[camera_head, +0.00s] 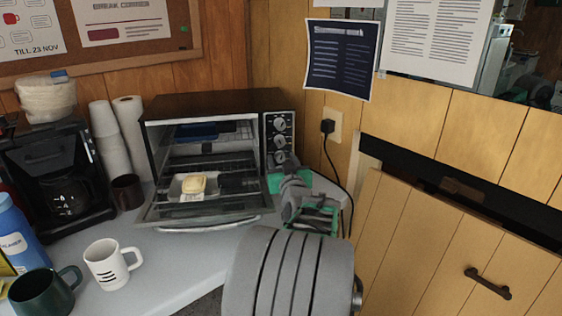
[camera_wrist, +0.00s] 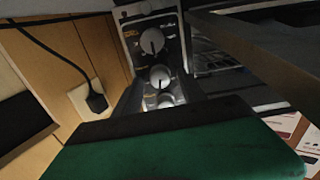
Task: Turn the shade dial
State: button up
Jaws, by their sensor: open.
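The toaster oven (camera_head: 205,105) stands on the counter with its door lowered. Its right-hand control panel carries three round dials in a column: an upper dial (camera_head: 279,124), a middle dial (camera_head: 279,141) and a lower dial (camera_head: 280,157). I cannot read which one is marked shade. My gripper (camera_head: 290,174) is open and empty, in front of the panel's lower end. Its green part fills the bottom of the wrist view. Contact with a dial cannot be told.
The lowered oven door (camera_head: 205,213) juts out left of my gripper, with bread (camera_head: 193,185) on a small tray inside. A plugged cord (camera_head: 328,127) hangs right of the panel. A white mug (camera_head: 107,264), green mug (camera_head: 42,294) and coffee maker (camera_head: 55,170) stand left.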

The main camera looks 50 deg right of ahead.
jog(key=shift+w, duration=0.15)
grip_shut()
dwell(0.4)
